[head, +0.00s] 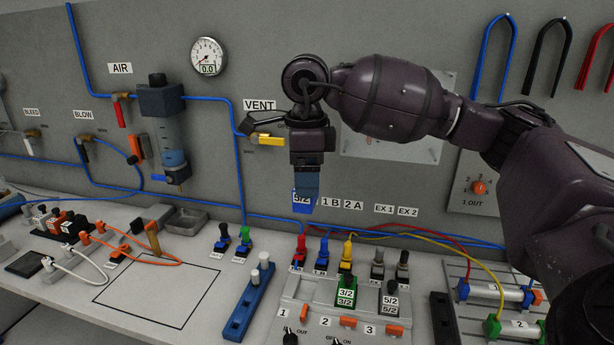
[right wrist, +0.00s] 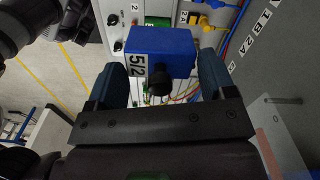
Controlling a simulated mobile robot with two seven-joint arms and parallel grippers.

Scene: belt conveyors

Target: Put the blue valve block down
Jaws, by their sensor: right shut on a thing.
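The blue valve block (head: 301,208) with a white 5/2 label is in my right gripper (head: 306,184), held upright in the air in front of the grey back panel. In the right wrist view the block (right wrist: 165,48) sits between the two dark blue fingers of the right gripper (right wrist: 160,80), with a black knob on its near side. The gripper is shut on it. My left gripper is out of view.
Coloured plugs with hoses (head: 346,249) stand along the back of the station panel. A blue rail (head: 246,308) with pale pegs is left of it. A black-outlined rectangle (head: 150,312) on the bench is mostly clear. A grey tray (head: 183,219) stands behind it.

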